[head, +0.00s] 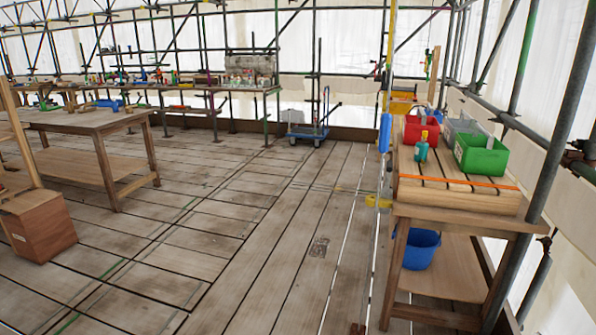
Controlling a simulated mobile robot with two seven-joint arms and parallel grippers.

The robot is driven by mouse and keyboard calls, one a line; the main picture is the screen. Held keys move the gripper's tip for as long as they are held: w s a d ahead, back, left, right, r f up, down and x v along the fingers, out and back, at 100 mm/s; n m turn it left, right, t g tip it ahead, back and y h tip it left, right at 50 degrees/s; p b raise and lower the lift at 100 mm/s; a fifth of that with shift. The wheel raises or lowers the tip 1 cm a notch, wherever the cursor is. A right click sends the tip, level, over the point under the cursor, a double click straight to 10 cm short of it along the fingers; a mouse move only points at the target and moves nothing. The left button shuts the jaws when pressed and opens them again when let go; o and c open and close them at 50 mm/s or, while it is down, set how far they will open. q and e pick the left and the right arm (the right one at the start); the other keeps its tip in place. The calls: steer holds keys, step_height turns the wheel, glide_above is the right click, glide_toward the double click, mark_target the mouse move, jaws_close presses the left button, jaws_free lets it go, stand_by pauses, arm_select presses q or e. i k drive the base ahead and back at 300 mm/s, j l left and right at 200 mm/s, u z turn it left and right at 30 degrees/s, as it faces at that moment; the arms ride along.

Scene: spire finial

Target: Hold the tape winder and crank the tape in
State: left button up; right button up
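I cannot make out the tape winder with certainty. A thin orange strip (460,182) that looks like a tape or strap runs across the top of the slatted wooden bench (411,192) at the right. A small teal item with an orange top (422,148) stands on the same bench, behind the strip; it is too small to identify. Neither of my grippers shows in the head view.
A red bin (421,131) and a green bin (481,156) stand on the right bench, with a blue bucket (418,250) on its lower shelf. Scaffold poles rise beside it. A wooden table (85,121) stands at the left. The plank floor (235,235) between is mostly clear.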

mark_target(425, 133)
steer(key=i+j, duration=0.1)
steer(key=i, duration=1.25)
steer(key=i+j+z, duration=0.1)
steer(key=i+z, duration=0.35)
steer(key=i+j+z, duration=0.2)
steer(key=z, duration=0.25)
steer(key=i+j+z, duration=0.65)
steer(key=j+z, duration=0.15)
steer(key=z, duration=0.15)
